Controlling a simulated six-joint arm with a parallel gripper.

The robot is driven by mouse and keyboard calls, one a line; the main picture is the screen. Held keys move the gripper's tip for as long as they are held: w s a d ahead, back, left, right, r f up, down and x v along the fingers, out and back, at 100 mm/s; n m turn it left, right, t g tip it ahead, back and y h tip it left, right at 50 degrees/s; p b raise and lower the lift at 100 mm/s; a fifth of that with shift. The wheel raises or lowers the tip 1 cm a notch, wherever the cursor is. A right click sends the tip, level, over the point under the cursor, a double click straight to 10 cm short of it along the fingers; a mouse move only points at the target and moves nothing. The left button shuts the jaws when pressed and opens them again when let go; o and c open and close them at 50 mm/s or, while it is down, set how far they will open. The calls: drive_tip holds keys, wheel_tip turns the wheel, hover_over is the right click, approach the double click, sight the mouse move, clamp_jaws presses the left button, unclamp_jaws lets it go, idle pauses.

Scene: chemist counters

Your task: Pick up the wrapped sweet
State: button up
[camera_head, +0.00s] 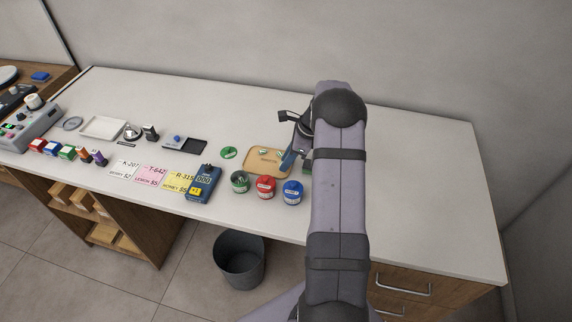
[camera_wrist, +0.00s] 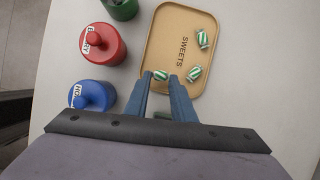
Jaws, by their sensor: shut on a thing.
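My gripper (camera_wrist: 161,77) reaches down at the near edge of the tan tray (camera_wrist: 164,22), which is marked SWEETS. Its blue fingers are shut on a green-and-white wrapped sweet (camera_wrist: 160,75) at their tips. I cannot tell whether this sweet is clear of the tray. Two more striped wrapped sweets, one (camera_wrist: 203,38) farther up and one (camera_wrist: 194,73) just right of the fingertips, lie on the tray. In the head view, my arm partly covers the right side of the tray (camera_head: 254,167).
A red jar (camera_wrist: 103,45), a blue jar (camera_wrist: 93,95) and a green jar (camera_wrist: 121,9) stand left of the tray. Cards (camera_head: 152,176), a card reader (camera_head: 202,184) and small boxes (camera_head: 67,152) are farther left. The counter right of my arm is clear.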

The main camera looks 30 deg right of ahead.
wheel_tip(320, 180, up, 8)
drive_tip(key=b, duration=0.2)
drive_tip(key=shift+r, duration=0.2)
